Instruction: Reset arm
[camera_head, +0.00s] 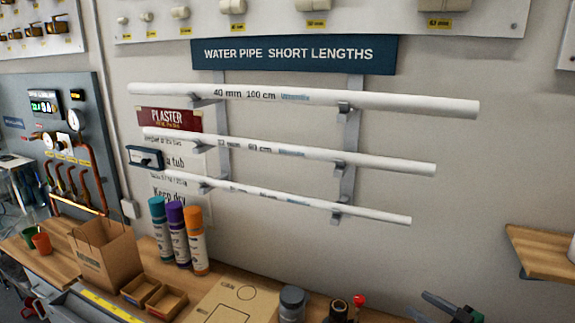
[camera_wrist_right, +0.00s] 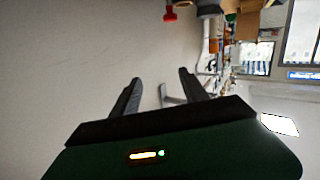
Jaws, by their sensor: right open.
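My right gripper (camera_head: 440,302) shows at the lower right edge of the head view, with dark fingers and a green part behind them. In the right wrist view the same gripper (camera_wrist_right: 156,88) has its two dark fingers spread apart with nothing between them. It is open and empty, and appears clear of the wall. My left gripper is not in view.
Three white pipes (camera_head: 300,98) lie on wall brackets. Below, the wooden counter (camera_head: 190,283) holds a paper bag (camera_head: 104,255), several spray cans (camera_head: 177,232), small trays and a grey jar (camera_head: 292,303). A wooden shelf (camera_head: 545,252) juts out at right. The wall between pipes and shelf is bare.

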